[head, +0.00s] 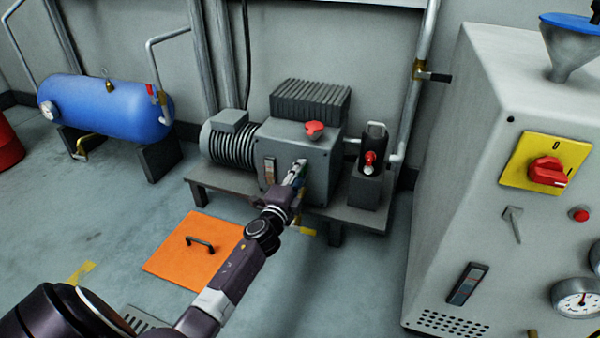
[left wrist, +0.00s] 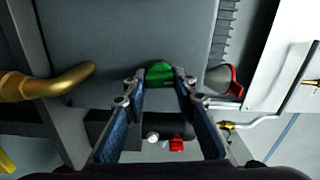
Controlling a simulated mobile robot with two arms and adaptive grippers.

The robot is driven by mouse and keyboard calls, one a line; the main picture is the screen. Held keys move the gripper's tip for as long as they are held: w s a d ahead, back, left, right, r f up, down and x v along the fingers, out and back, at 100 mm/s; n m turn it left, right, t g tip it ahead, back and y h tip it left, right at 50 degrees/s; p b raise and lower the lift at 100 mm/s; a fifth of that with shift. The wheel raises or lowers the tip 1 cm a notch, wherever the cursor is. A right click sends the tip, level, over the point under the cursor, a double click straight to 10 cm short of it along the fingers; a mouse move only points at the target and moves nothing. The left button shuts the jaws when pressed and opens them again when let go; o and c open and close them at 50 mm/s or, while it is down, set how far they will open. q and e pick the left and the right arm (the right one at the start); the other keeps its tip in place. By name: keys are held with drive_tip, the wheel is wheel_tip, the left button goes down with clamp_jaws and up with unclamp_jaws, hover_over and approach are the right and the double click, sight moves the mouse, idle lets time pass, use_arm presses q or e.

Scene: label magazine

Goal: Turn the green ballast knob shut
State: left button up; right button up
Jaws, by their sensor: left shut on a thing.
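The green ballast knob (left wrist: 159,73) shows in the left wrist view, between the tips of my left gripper (left wrist: 160,82). The gripper is shut on it. In the head view my left gripper (head: 297,176) reaches the front face of the grey pump housing (head: 321,170), and I cannot make out the knob behind it. The knob's exact turn angle cannot be told. My right gripper is not in view.
The pump stands on a low grey bench (head: 230,187). An orange floor hatch (head: 180,262) lies in front. A blue tank (head: 105,107) stands left, a grey control cabinet (head: 470,200) right. A brass elbow pipe (left wrist: 55,82) is close to the gripper.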

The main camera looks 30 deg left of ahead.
use_arm(q)
drive_tip(key=shift+m, duration=0.8)
drive_tip(key=shift+f, duration=0.1)
drive_tip(key=o, duration=1.2)
drive_tip(key=shift+c, duration=0.2)
drive_tip(key=v, duration=1.2)
